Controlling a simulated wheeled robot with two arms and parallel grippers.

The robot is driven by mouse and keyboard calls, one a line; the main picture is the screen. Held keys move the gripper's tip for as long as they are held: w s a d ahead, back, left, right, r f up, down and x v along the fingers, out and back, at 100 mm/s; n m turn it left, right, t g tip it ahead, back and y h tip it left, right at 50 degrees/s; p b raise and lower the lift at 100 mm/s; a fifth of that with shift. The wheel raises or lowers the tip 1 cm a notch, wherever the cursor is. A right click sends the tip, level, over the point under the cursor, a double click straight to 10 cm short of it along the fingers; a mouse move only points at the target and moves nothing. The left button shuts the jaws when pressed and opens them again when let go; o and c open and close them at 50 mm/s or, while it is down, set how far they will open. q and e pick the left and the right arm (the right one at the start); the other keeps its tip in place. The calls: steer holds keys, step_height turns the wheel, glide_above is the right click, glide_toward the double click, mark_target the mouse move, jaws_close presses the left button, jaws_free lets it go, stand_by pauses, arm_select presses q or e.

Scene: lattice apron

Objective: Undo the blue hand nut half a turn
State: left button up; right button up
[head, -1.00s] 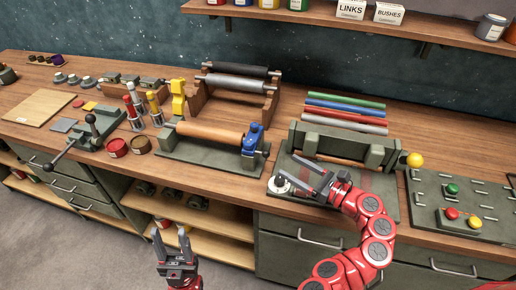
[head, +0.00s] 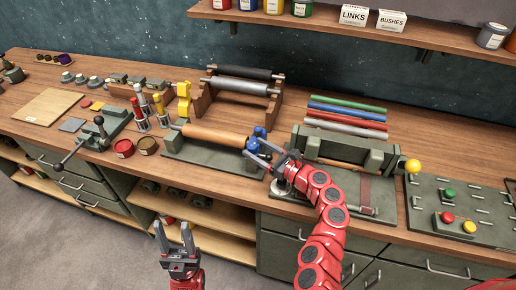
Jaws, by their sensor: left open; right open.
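The blue hand nut (head: 258,140) sits at the right end of the wooden roller (head: 214,135) on a grey-green stand (head: 205,160). My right gripper (head: 256,153) is open, with its fingers at the blue nut and hiding part of it. Whether the fingers touch the nut I cannot tell. My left gripper (head: 174,235) is open and empty, low in front of the bench's front edge.
A button panel (head: 460,210) is at the far right. Coloured rods (head: 346,115) lie behind.

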jaws_close()
steer(key=shift+w+d+n+g+y+b, duration=0.2)
steer(key=shift+n+g+y+b, duration=0.3)
steer(key=shift+g+b, duration=0.15)
steer(key=shift+w+n+g+y+b, duration=0.15)
steer(key=shift+n+g+y+b, duration=0.55)
steer(key=shift+n+g+b, duration=0.35)
steer(key=n+g+y+b, duration=0.1)
steer(key=g+b, duration=0.1)
steer(key=b, duration=0.2)
steer(key=shift+w+f, duration=0.1)
steer(key=shift+f, duration=0.05)
steer(key=shift+n+g+b, duration=0.35)
steer(key=shift+g+b, duration=0.25)
steer(key=shift+b, duration=0.1)
steer(key=shift+r, duration=0.2)
jaws_free()
steer(key=shift+d, duration=0.1)
